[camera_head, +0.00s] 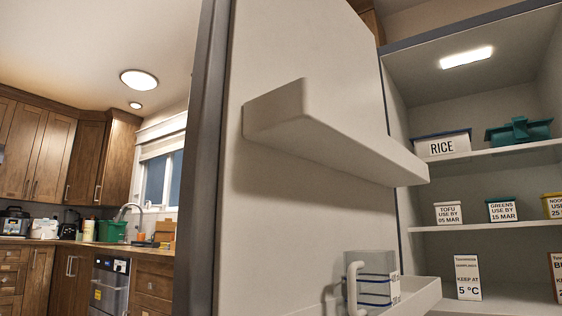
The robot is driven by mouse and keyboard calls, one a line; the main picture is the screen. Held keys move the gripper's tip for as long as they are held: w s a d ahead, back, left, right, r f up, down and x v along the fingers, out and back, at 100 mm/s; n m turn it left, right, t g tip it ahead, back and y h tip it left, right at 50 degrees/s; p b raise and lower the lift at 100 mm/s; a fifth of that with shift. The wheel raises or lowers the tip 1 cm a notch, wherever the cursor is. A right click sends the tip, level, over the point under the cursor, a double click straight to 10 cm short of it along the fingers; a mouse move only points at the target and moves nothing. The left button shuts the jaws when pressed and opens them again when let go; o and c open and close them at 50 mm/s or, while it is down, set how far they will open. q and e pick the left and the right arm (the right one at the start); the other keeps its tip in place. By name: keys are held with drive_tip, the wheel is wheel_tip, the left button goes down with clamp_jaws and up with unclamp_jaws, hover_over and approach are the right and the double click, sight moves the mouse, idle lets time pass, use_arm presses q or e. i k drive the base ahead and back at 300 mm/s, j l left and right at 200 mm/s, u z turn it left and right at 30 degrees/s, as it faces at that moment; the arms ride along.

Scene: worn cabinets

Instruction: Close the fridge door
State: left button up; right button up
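The fridge door (285,50) stands wide open across the middle of the head view, its inner face toward me. An empty door shelf (330,140) juts from it. A lower door shelf (415,298) holds a grey jug (368,262) with a white handle and blue stripes. The lit fridge interior (430,85) shows on the right, with labelled containers on its shelves. The door's grey edge (200,160) faces left. Neither of my grippers shows in this view, and the bottom of the door is cut off.
In the fridge are a RICE box (443,144), a teal lidded container (518,131), small labelled tubs (448,213) and a KEEP AT 5 °C card (467,277). On the left are wooden cabinets (95,160), a dishwasher (109,287) and a counter with a sink tap (128,210).

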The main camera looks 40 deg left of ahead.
sight(290, 164)
drive_tip(key=j, duration=0.5)
drive_tip(key=k+j+u, duration=0.1)
drive_tip(key=j, duration=0.45)
drive_tip(key=j+z, duration=0.15)
drive_tip(key=j, duration=0.3)
drive_tip(key=j+z, duration=0.2)
drive_tip(key=j, duration=0.25)
drive_tip(key=k+j+z, duration=0.15)
drive_tip(key=j, duration=0.25)
drive_tip(key=k+j+z, duration=0.15)
drive_tip(key=j, duration=0.3)
drive_tip(key=k+j+z, duration=0.15)
drive_tip(key=j, duration=0.3)
drive_tip(key=i, duration=0.05)
